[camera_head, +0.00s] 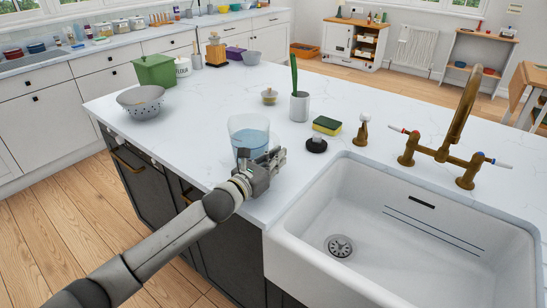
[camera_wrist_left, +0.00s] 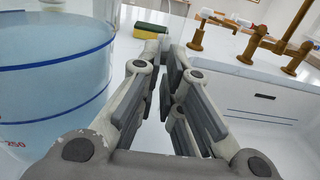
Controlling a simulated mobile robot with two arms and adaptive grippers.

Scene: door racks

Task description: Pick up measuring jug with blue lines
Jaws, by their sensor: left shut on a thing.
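The measuring jug (camera_head: 249,130) is clear, holds pale blue liquid and stands upright on the white island counter near its front edge. In the left wrist view the jug (camera_wrist_left: 50,85) fills the left side, with blue lines around it and red marks low down. My left gripper (camera_head: 277,158) is at the jug's near right side, low over the counter. In the left wrist view its fingers (camera_wrist_left: 167,62) are close together beside the jug wall. My right gripper is not in view.
A white sink (camera_head: 400,225) with a brass tap (camera_head: 455,120) lies to the right. Behind the jug are a small jar (camera_head: 269,97), a white pot (camera_head: 299,107), a sponge (camera_head: 327,125) and a black-based brush (camera_head: 316,145). A grey colander (camera_head: 141,101) stands at left.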

